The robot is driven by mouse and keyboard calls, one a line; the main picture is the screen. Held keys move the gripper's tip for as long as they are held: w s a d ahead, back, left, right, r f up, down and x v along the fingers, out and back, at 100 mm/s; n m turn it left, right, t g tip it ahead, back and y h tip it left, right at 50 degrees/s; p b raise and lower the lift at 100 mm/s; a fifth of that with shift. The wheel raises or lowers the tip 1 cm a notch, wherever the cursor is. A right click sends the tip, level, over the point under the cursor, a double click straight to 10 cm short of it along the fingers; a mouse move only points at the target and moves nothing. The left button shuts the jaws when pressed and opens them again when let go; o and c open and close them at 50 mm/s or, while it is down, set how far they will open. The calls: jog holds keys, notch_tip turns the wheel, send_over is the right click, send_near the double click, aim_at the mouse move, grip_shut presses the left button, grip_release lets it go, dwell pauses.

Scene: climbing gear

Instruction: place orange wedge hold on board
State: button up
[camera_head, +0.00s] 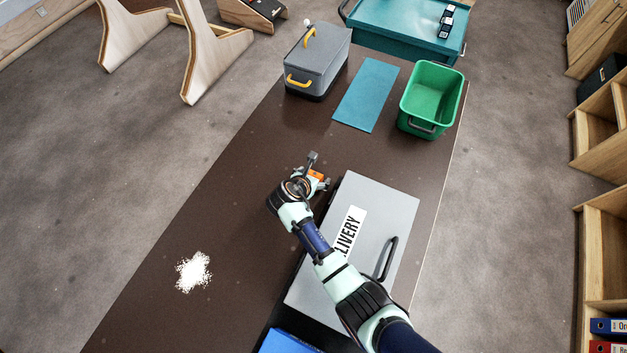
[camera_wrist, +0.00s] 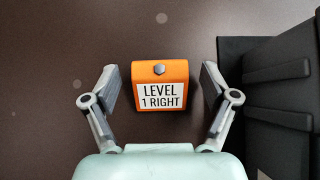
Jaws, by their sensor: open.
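The orange wedge hold (camera_wrist: 161,72) lies on the dark brown table, with a white label reading "LEVEL 1 RIGHT" and a grey bolt head above it. In the head view only a small orange part of the hold (camera_head: 316,176) shows beside my gripper. My gripper (camera_wrist: 159,82) is open, with one finger on each side of the hold and a visible gap to each. In the head view my gripper (camera_head: 318,172) is over the table, left of the grey case. I cannot tell its exact height above the table. No board is clearly identifiable.
A grey case (camera_head: 395,215) marked "LIVERY" lies close on the right; its black side (camera_wrist: 275,100) is near my right finger. Further back are a grey toolbox (camera_head: 330,65), a teal mat (camera_head: 368,92) and a green bin (camera_head: 440,90). White powder (camera_head: 193,271) lies front left. The left middle is clear.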

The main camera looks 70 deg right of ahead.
aim_at(313, 176)
jog(key=c, duration=1.4)
jog(key=shift+o, duration=0.2)
notch_tip(313, 176, up, 20)
jog(key=p, duration=0.6)
